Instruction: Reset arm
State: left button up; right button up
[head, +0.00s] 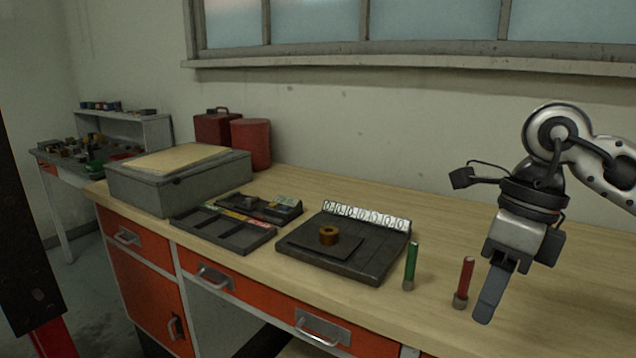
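My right gripper (489,292) hangs above the right part of the workbench, with its fingers pointing down. It is seen edge-on, so its finger gap cannot be made out. I see nothing held in it. A red cylinder with a metal end (465,281) stands upright just left of the fingers. A green cylinder with a metal end (411,265) stands farther left. My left gripper is not in view.
The wooden workbench (567,326) is clear at the right and back. Left of the plate lie a compartmented dark tray (262,239), a grey box (135,191) and red canisters (257,145). A wall with a window ledge (420,62) stands behind.

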jog(key=s+a+f+m+g+y, duration=0.1)
jog(key=s+a+m+y, duration=0.15)
jog(key=a+y, duration=0.75)
jog(key=s+a+m+g+y, duration=0.15)
jog(key=a+m+y, duration=0.25)
jog(key=a+y, duration=0.55)
jog(key=w+d+f+m+t+h, duration=0.3)
jog(key=f+m+t+h, duration=0.3)
jog(key=m+t, duration=0.55)
jog(key=w+d+f+m+t+h, duration=0.35)
jog(key=f+m+t, duration=0.45)
jog(key=m, duration=0.7)
jog(key=s+d+f+m+g+h, duration=0.3)
jog(key=s+f, duration=0.4)
jog(key=f, duration=0.3)
jog(key=s+d+f+m+g+h, duration=0.3)
jog(key=s+f+m+h, duration=0.3)
jog(key=f, duration=0.5)
jog(key=shift+s+d+m, duration=0.6)
jog(key=shift+s+d, duration=0.1)
